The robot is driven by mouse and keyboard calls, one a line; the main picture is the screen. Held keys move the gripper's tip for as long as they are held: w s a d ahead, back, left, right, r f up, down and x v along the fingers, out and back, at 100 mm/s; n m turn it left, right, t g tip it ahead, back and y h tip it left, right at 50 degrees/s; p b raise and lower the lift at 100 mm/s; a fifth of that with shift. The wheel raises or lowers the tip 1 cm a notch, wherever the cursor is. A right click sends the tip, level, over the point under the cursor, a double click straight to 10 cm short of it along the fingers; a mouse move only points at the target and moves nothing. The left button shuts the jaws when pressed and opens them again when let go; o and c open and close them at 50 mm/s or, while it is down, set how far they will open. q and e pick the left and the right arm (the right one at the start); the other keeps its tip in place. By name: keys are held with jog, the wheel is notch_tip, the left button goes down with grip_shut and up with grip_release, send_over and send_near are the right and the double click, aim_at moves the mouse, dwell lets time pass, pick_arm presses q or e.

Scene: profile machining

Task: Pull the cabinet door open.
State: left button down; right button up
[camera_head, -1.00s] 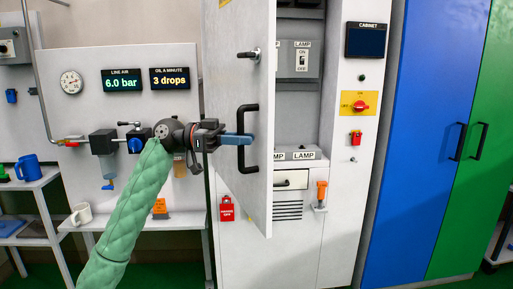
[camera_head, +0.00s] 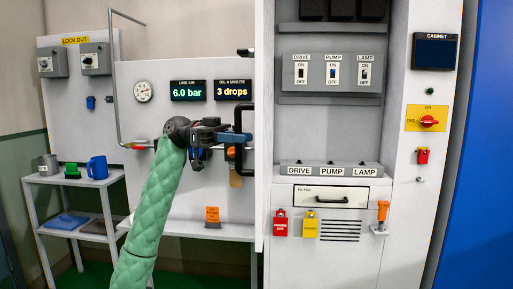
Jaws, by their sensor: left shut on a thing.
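The cabinet door (camera_head: 264,200) stands wide open and is seen nearly edge-on, left of the cabinet opening. Its black bar handle (camera_head: 238,120) is on the door's left-facing side. My left gripper (camera_head: 236,137) is at the handle, with its jaws shut on it; the arm in its green sleeve comes up from below. The cabinet (camera_head: 398,215) shows its inside, with switches (camera_head: 333,72) labelled drive, pump and lamp. My right gripper is not in view.
A white shelf stand (camera_head: 75,182) with mugs is at the left. The air panel (camera_head: 150,70) with gauge and displays is behind my arm. A drawer labelled filter (camera_head: 331,196) and red and yellow tags (camera_head: 310,223) are below the opening. A blue cabinet (camera_head: 485,150) stands at the right.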

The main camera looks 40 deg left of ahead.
pick_arm(q)
jog(key=shift+s+a+r+b, duration=0.1)
jog(key=shift+s+a+b, duration=0.2)
jog(key=shift+a, duration=0.4)
jog(key=shift+s+a+b, duration=0.15)
jog(key=shift+s+a, duration=0.25)
jog(key=shift+a, duration=0.25)
jog(key=c, duration=1.4)
grip_release()
jog(key=shift+c, duration=0.2)
jog(key=v, duration=0.7)
jog(key=shift+a+b, duration=0.4)
